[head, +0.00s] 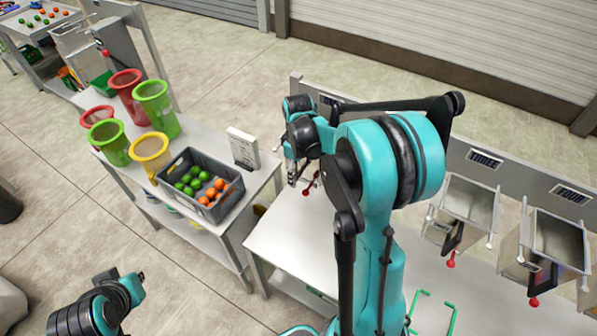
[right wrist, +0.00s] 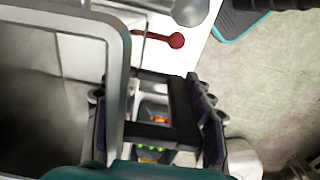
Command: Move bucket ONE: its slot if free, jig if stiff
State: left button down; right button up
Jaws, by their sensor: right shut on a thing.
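My right gripper (head: 294,172) is at the left end of the rack bench, largely screened by my own right arm in the head view. In the right wrist view, my right gripper (right wrist: 155,120) is shut on a dark handle-like frame beside a grey metal bucket (right wrist: 68,45), which I take to be bucket ONE. A red-knobbed lever (right wrist: 176,40) shows beyond it; the lever also shows in the head view (head: 309,189). The bucket's body is hidden behind my arm in the head view. My left gripper (head: 132,287) is low at the left; its fingers are unclear.
Two metal buckets, THREE (head: 470,205) and FOUR (head: 558,240), hang at the right with red knobs. A grey crate (head: 228,199) of green and orange balls, coloured baskets and a white box (head: 242,148) stand on the left table. Green wire frames (head: 430,310) lie on the bench.

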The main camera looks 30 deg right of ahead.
jog(key=shift+f, duration=0.15)
jog(key=o, duration=1.8)
jog(key=shift+c, duration=0.2)
notch_tip(320, 180, up, 12)
jog(key=shift+r, duration=0.1)
jog(key=shift+s+a+r, duration=0.15)
jog(key=shift+s+a, duration=0.15)
jog(key=shift+a, duration=0.05)
jog(key=s+a+f+m+t, duration=0.3)
jog(key=s+a+m+t, duration=0.4)
jog(key=s+a, duration=0.6)
notch_tip(320, 180, down, 23)
jog(key=s+d+b, duration=0.1)
jog(key=b, duration=2.3)
jog(key=shift+s+d+f, duration=0.15)
jog(key=shift+s+d, duration=0.2)
jog(key=shift+d, duration=0.05)
